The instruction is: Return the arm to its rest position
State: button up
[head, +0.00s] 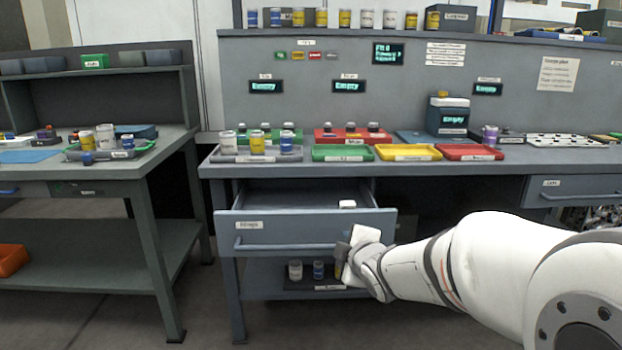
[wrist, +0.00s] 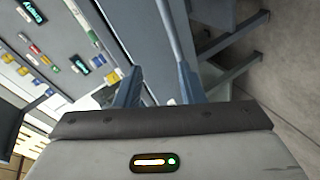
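My gripper (head: 345,262) is at the end of my white arm, in front of the open drawer (head: 305,224) and near its right end. In the wrist view my gripper (wrist: 158,88) shows two blue-grey fingers standing apart with nothing clearly held between them. The arm reaches in from the lower right of the head view. I cannot tell whether the gripper touches the drawer front.
The bench top (head: 325,166) bears a green tray (head: 342,153), a yellow tray (head: 408,153) and a red tray (head: 470,153). A small white item (head: 347,204) is in the drawer. Cans (head: 318,270) stand on the lower shelf. A side bench (head: 110,168) is left.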

jog(key=s+d+r+m+g+h+p, duration=0.1)
jog(key=s+d+r+m+g+p, duration=0.1)
jog(key=s+r+m+p, duration=0.3)
jog(key=s+d+r+m+g+h+p, duration=0.1)
jog(key=s+d+r+m+g+p, duration=0.1)
jog(key=s+r+m+g+p, duration=0.3)
jog(key=s+d+r+m+g+h+p, duration=0.1)
jog(key=s+d+r+m+g+p, duration=0.2)
jog(key=s+r+m+p, duration=0.3)
jog(key=s+r+p, duration=0.5)
jog(key=s+p, duration=0.4)
jog(key=s, duration=0.1)
jog(key=shift+s+r+m+p, duration=0.3)
jog(key=shift+s+m+p, duration=0.05)
jog(key=shift+m+p, duration=0.05)
